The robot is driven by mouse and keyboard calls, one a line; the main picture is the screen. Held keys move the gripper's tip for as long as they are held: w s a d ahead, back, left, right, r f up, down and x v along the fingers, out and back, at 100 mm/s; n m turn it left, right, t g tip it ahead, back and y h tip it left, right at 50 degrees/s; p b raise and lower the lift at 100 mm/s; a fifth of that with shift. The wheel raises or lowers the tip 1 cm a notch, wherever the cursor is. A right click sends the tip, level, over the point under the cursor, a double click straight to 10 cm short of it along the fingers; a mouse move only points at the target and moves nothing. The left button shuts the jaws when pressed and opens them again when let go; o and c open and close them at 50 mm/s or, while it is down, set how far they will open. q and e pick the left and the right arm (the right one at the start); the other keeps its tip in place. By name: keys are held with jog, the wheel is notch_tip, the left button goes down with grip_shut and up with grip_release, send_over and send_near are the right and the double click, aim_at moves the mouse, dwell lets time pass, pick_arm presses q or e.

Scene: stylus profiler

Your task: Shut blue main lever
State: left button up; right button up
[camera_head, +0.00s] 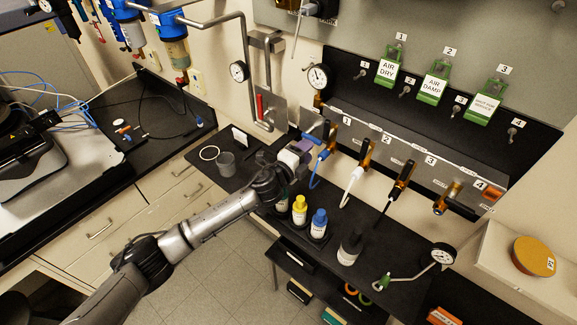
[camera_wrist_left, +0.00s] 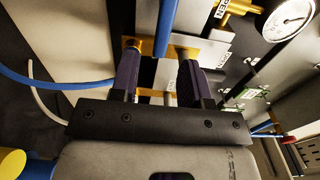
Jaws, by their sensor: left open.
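The blue main lever (camera_wrist_left: 167,28) runs upright in the left wrist view, at a brass valve fitting (camera_wrist_left: 150,48) on the wall panel. In the head view it shows as a short blue bar (camera_head: 317,128) at the left end of the panel. My left gripper (camera_head: 304,146) is just in front of it, with its purple fingers apart. In the wrist view the lever's lower end shows in the gap between the fingers (camera_wrist_left: 160,80). I cannot tell whether either finger touches it. My right gripper is not in view.
A numbered panel (camera_head: 410,165) carries several brass valves to the right. A blue hose (camera_head: 315,172) hangs close to my gripper. Bottles with yellow (camera_head: 299,203) and blue (camera_head: 320,215) caps stand on the black shelf below. A gauge (camera_head: 317,77) is above.

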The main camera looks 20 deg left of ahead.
pick_arm(q)
jog(key=v, duration=0.8)
jog(key=shift+b, duration=0.4)
